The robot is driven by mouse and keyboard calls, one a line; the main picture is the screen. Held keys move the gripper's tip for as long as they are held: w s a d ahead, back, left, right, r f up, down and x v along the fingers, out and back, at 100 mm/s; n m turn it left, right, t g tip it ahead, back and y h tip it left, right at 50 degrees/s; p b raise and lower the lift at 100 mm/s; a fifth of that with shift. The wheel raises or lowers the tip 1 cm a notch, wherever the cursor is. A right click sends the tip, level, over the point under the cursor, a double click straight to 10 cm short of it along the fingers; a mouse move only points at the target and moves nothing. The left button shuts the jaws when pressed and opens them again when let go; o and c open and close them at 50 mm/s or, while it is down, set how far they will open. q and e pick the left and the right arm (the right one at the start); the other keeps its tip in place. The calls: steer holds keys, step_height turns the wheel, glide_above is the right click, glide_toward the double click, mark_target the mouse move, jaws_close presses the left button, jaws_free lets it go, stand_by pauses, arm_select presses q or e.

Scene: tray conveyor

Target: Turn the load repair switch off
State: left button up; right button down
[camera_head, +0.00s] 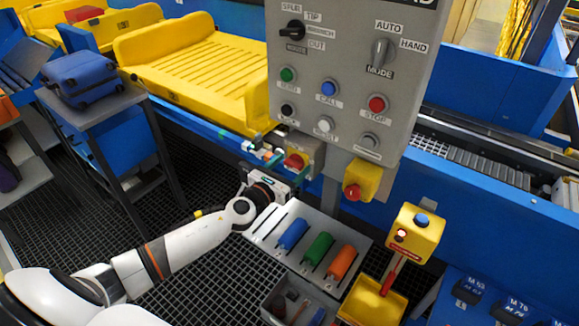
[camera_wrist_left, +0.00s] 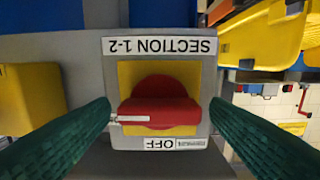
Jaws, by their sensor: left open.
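A red rotary switch (camera_wrist_left: 158,103) on a yellow plate fills the middle of the left wrist view. Its plate labels appear upside down: "SECTION 1-2" above and "OFF" below. The red handle lies level in that view, with a white pointer mark at its left end. In the head view the switch (camera_head: 294,161) sits on a small grey box below the panel. My left gripper (camera_head: 272,180) is just in front of it. Its green fingers (camera_wrist_left: 160,112) are open, one on each side of the handle, and no grip shows. My right gripper is out of view.
The grey control panel (camera_head: 345,100) with knobs and buttons hangs above. A yellow box with a red button (camera_head: 353,191) is right of the switch. A tool holder with coloured handles (camera_head: 318,249) and a yellow pedestal box (camera_head: 414,232) stand below. A blue suitcase (camera_head: 82,77) lies at left.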

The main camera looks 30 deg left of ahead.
arm_select(q)
steer(key=c, duration=1)
steer(key=shift+n, duration=0.3)
steer(key=n+b, duration=0.1)
steer(key=n, duration=0.2)
steer(key=shift+n, duration=0.4)
steer(key=n, duration=0.4)
steer(key=shift+a+n, duration=0.1)
steer(key=shift+n, duration=0.2)
steer(key=n, duration=0.4)
steer(key=shift+f+n+p, duration=0.1)
steer(key=shift+n+p, duration=0.2)
steer(key=shift+n, duration=2.2)
